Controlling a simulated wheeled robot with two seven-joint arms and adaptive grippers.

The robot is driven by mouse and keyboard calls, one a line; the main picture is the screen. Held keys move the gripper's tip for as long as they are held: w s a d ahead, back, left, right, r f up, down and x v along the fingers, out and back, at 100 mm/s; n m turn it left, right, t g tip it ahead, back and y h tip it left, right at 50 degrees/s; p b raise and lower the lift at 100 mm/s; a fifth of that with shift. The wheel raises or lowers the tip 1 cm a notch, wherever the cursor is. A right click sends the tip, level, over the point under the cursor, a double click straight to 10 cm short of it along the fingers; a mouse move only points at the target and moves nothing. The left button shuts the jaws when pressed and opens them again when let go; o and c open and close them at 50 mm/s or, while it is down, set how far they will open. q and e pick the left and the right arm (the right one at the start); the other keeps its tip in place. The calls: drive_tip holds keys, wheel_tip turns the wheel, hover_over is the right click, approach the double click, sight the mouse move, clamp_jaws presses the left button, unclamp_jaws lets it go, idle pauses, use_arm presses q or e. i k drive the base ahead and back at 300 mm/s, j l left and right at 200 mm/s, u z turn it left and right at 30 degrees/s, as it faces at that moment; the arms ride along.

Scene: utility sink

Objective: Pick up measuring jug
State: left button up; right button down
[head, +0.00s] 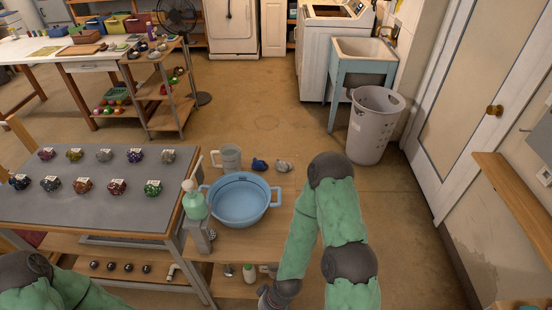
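A grey measuring jug (231,158) with a handle on its left stands upright at the back of the small wooden table, just behind a blue basin. My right arm rises on the right of that table and bends back down. The dark end of the arm, at my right gripper (268,297), is low at the table's front edge, well away from the jug. Its fingers are not clear enough to tell open from shut. Only part of my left arm shows at the bottom left; its gripper is out of view.
The blue basin (240,202) fills the table's middle. A green soap bottle (193,200) stands left of it. A blue bird-like item (259,164) and a grey one (284,166) sit right of the jug. A grey-topped table (95,205) with several patterned balls adjoins on the left.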

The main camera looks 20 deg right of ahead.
sight(230, 154)
drive_tip(key=z, duration=0.7)
drive_tip(key=l+z, duration=0.1)
drive_tip(key=z, duration=0.35)
drive_tip(key=i+z, duration=0.1)
drive_tip(key=z, duration=0.35)
drive_tip(key=l+z, duration=0.1)
drive_tip(key=z, duration=0.35)
drive_tip(key=i+z, duration=0.15)
drive_tip(key=z, duration=0.3)
drive_tip(key=i+j+u, duration=0.1)
drive_tip(key=i+u, duration=0.15)
drive_tip(key=i, duration=0.45)
drive_tip(key=i+l+u, duration=0.1)
drive_tip(key=i+u, duration=0.15)
drive_tip(key=i, duration=0.5)
drive_tip(key=i+l+u, duration=0.25)
drive_tip(key=i, duration=0.45)
drive_tip(key=i+j+u, duration=0.15)
drive_tip(key=i+u, duration=1.2)
drive_tip(key=i+l+u, duration=0.25)
drive_tip(key=u, duration=0.2)
drive_tip(key=i+j+u, duration=0.25)
drive_tip(key=i+u, duration=0.2)
drive_tip(key=i+j+u, duration=0.1)
drive_tip(key=i+u, duration=0.8)
drive_tip(key=i+l+u, duration=0.25)
drive_tip(key=i+u, duration=0.15)
